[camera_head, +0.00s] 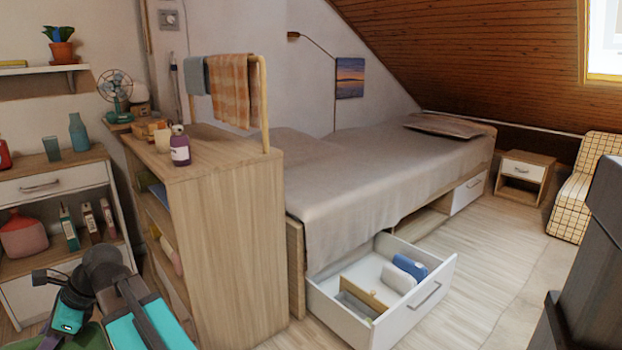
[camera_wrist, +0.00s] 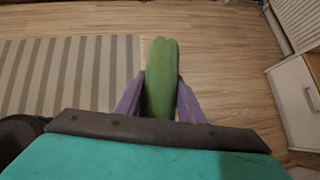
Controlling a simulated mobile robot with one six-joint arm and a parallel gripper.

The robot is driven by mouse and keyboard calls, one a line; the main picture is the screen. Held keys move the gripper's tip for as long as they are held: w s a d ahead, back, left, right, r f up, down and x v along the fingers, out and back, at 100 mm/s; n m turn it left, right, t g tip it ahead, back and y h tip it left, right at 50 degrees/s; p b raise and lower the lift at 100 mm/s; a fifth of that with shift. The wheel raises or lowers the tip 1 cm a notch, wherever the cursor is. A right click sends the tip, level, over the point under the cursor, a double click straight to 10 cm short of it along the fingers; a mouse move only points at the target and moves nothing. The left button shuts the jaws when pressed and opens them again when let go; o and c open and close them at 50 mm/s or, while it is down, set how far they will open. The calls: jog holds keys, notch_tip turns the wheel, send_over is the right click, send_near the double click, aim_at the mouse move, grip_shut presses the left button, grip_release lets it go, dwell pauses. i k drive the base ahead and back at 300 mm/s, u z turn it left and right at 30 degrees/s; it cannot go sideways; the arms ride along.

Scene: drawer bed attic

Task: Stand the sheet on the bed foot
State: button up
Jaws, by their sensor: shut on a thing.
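My gripper (camera_wrist: 160,88) is shut on a long green thing (camera_wrist: 160,65) with a rounded end, which looks like a folded or rolled sheet. It points away from the wrist between the two purple fingers, above the wooden floor. In the head view my arm is at the lower left, beyond the wooden cabinet from the bed. A green patch (camera_head: 88,339) shows beneath it; I cannot tell if it is the same thing. The bed (camera_head: 375,180) has a grey-beige cover and a pillow (camera_head: 445,126) at its far end. Its near end is partly hidden behind the cabinet.
The wooden cabinet (camera_head: 240,225) carries bottles and a rail with towels (camera_head: 232,85). An open bed drawer (camera_head: 345,312) with several items juts onto the floor. A shelf unit (camera_head: 55,185) stands left. In the wrist view, a striped rug (camera_wrist: 65,75) and white drawer unit (camera_wrist: 298,95) flank clear floor.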

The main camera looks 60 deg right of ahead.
aim_at(330, 180)
jog(key=u, duration=0.1)
jog(key=k, duration=1.25)
jog(key=z, duration=0.9)
jog(key=i, duration=1)
jog(key=u, duration=0.05)
